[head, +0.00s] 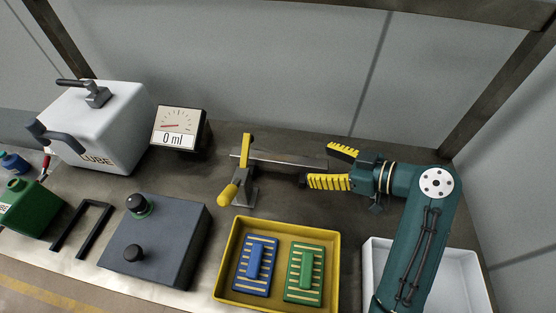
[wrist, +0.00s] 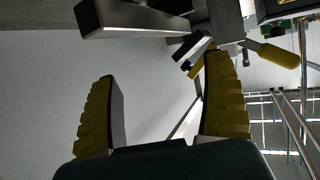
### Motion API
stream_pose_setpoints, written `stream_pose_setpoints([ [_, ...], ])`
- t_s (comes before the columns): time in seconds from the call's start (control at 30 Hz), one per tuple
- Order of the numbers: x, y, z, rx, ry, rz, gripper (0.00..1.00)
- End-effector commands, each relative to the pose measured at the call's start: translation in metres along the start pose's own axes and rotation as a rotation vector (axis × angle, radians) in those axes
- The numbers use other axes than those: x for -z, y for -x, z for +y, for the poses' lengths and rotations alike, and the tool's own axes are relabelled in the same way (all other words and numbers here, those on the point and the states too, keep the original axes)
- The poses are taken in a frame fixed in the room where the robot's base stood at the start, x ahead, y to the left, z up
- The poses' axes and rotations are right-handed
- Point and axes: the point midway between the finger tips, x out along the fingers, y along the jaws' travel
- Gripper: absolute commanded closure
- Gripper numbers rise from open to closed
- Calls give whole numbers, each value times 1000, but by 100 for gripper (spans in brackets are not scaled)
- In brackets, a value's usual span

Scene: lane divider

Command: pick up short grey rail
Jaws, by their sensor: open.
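The short grey rail (head: 290,161) is a thin grey bar lying level across a small stand with a yellow clamp arm (head: 246,146) and a yellow handle (head: 228,194). Its right end reaches the mouth of my gripper (head: 318,163) in the head view; whether it lies between the fingers or below them is unclear. My gripper is open, with yellow ribbed fingers apart and nothing held. In the wrist view, my gripper (wrist: 160,68) points past a grey bar (wrist: 135,20), probably the rail, whose end shows beyond the fingertips at the top. The yellow handle (wrist: 278,55) is at upper right.
A yellow tray (head: 226,262) with a blue and a green slotted block stands in front. A white bin (head: 465,270) is partly behind my arm. A dark box with knobs (head: 165,235), a dial gauge (head: 180,128) and a white LUBE container (head: 115,120) stand left.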

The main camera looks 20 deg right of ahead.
Motion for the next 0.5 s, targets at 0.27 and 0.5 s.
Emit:
stream_pose_setpoints([
  [0.27,0,-65,0,1,-1,-2,18],
  [0.5,-4,-93,0,0,-2,-2,18],
])
